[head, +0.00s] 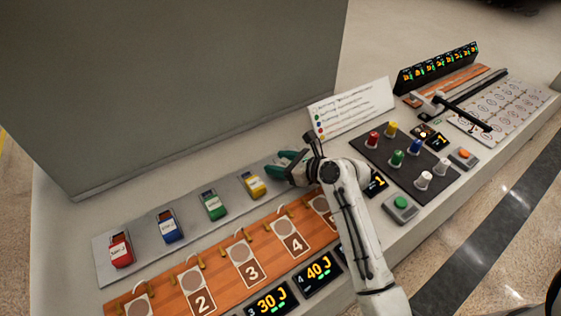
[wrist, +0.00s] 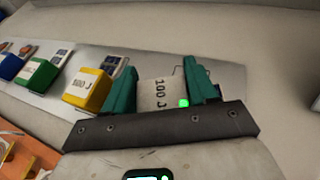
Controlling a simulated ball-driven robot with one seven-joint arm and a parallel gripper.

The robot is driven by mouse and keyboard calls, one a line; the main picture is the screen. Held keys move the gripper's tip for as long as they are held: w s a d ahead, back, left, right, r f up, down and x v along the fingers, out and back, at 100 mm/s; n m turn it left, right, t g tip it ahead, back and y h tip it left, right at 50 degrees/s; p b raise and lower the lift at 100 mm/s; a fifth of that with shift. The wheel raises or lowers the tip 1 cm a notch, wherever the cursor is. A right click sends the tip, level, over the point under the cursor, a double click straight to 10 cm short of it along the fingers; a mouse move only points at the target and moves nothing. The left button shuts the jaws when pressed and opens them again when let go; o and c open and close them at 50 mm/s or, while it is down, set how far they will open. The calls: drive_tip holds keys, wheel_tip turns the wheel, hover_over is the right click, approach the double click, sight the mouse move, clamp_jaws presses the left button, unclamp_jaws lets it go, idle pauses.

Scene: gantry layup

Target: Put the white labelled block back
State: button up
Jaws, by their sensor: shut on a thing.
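My gripper (head: 290,164) has teal fingers and is over the right end of the grey rack strip (head: 188,208). The grey strip (wrist: 230,75) shows behind and beside the block. I cannot tell whether the block touches the strip. In the head view the block is hidden by my gripper. A yellow block (wrist: 87,88) stands just left of the fingers.
Red (head: 121,250), blue (head: 170,226) and green (head: 213,205) blocks stand along the strip, left of the yellow one. A wooden board (head: 220,265) with numbered places lies in front. A knob panel (head: 390,165) and a sign (head: 350,108) are to the right.

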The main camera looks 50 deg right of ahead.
drive_tip(key=o, duration=1.2)
drive_tip(key=v, duration=1.2)
drive_tip(key=shift+b, duration=0.35)
